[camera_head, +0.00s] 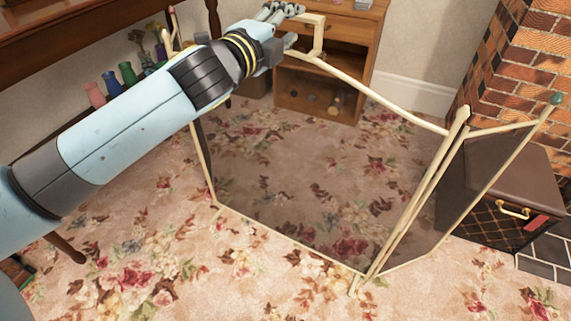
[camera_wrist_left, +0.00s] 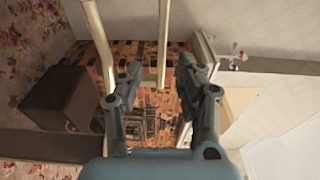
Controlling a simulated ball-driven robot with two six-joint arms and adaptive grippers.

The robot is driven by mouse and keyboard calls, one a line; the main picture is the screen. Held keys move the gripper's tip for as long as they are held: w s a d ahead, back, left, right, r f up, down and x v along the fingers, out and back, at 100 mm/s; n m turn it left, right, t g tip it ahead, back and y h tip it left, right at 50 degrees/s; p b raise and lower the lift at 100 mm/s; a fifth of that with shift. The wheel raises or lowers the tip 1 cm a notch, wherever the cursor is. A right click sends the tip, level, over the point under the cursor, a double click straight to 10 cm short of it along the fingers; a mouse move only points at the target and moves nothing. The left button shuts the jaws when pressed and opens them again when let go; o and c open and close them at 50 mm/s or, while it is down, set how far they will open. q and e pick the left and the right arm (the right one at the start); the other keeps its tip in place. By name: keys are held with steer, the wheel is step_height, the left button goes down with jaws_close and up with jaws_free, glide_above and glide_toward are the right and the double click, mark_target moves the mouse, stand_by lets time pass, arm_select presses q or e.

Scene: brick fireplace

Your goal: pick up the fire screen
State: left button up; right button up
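The fire screen (camera_head: 310,190) is a folding panel with a cream frame and dark see-through mesh, standing upright on the floral carpet. Its cream top handle (camera_head: 318,35) rises from the top edge of the middle panel. My left gripper (camera_head: 293,25) is at this handle, its fingers apart. In the left wrist view, my left gripper (camera_wrist_left: 160,72) shows a clear gap between its fingers, and a cream bar (camera_wrist_left: 163,40) of the screen reaches between them. Whether a finger touches the bar is unclear. Part of the screen's left side is hidden behind my left arm. My right gripper is not in view.
A dark box (camera_head: 505,190) with a brass handle stands behind the right panel, by the brick fireplace (camera_head: 520,70). A wooden cabinet (camera_head: 350,30) stands behind the screen. Several small vases (camera_head: 110,82) are at the left. The carpet in front (camera_head: 240,280) is clear.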

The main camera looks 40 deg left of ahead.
mark_target(296, 19)
arm_select(q)
steer(key=w, duration=0.5)
steer(key=shift+a, duration=0.4)
jaws_close()
steer(key=shift+r, duration=0.25)
